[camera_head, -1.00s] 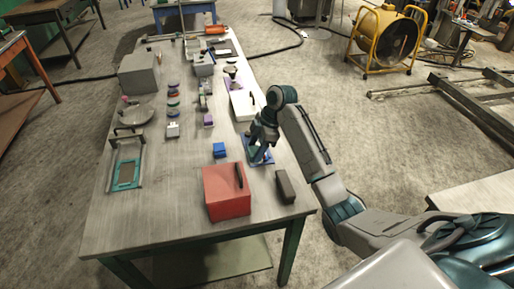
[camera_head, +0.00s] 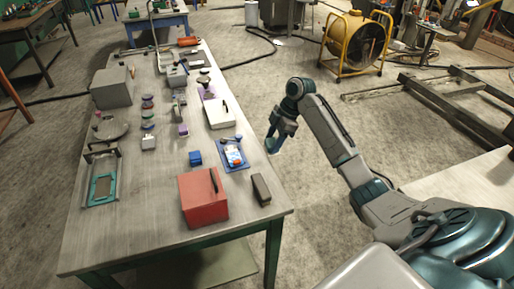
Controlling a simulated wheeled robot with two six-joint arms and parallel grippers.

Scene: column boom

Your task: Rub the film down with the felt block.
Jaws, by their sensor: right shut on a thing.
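A blue plate (camera_head: 235,168) lies near the table's right edge, with a small pale and orange piece (camera_head: 235,155) on it. I cannot make out the film's surface at this size. My right gripper (camera_head: 272,146) hangs to the right of the plate, apart from it, past the table's edge in the picture. It is shut on a small bluish thing, probably the felt block, mostly hidden by the fingers. My left gripper is not in view.
A red box (camera_head: 203,200) and a dark block (camera_head: 261,190) stand at the near end. A small blue block (camera_head: 195,158) sits left of the plate. A white box (camera_head: 219,115) lies behind it.

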